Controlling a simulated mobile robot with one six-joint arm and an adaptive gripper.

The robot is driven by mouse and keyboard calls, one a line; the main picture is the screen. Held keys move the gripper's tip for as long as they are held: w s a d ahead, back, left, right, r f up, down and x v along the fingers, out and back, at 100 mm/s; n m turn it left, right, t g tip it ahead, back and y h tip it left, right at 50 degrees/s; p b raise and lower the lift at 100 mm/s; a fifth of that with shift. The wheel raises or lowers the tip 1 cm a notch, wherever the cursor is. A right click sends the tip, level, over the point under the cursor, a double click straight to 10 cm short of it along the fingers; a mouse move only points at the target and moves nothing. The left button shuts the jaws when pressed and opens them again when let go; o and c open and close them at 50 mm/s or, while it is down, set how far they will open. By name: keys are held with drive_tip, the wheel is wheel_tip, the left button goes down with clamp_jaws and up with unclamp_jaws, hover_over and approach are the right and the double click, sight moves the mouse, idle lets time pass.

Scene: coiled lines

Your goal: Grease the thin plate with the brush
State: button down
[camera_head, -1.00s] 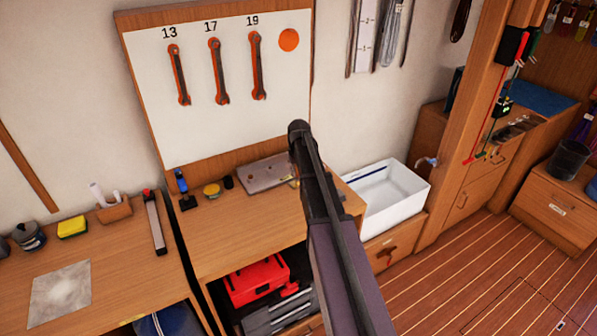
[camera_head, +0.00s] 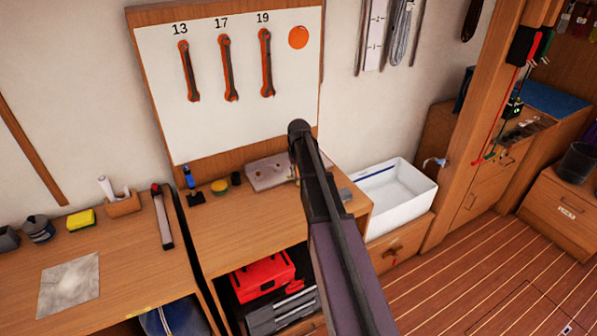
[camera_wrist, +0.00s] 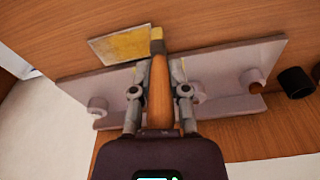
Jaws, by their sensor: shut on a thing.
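My gripper (camera_wrist: 158,92) is shut on the wooden handle of the brush (camera_wrist: 159,85) in the wrist view. The brush's pale yellowish head points away from the gripper, at the right edge of the thin plate (camera_wrist: 110,47). I cannot tell whether the bristles touch it. The thin plate lies on the wooden bench top, with a yellow layer over much of its face and a greyer left part.
A grey metal plate with round bosses (camera_wrist: 225,70) lies under the gripper; it also shows in the head view (camera_head: 268,174). A black cup (camera_head: 236,178), a yellow tin (camera_head: 219,187) and a blue-topped item (camera_head: 189,176) stand left of it. A white bin (camera_head: 398,203) stands right.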

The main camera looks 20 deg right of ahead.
drive_tip(key=shift+w, duration=0.6)
drive_tip(key=shift+d, duration=0.1)
drive_tip(key=shift+w+d, duration=0.1)
drive_tip(key=shift+d, duration=1.3)
drive_tip(key=shift+w+d, duration=0.15)
drive_tip(key=shift+d, duration=1.35)
drive_tip(key=shift+w+d, duration=0.1)
drive_tip(key=shift+d, duration=1.35)
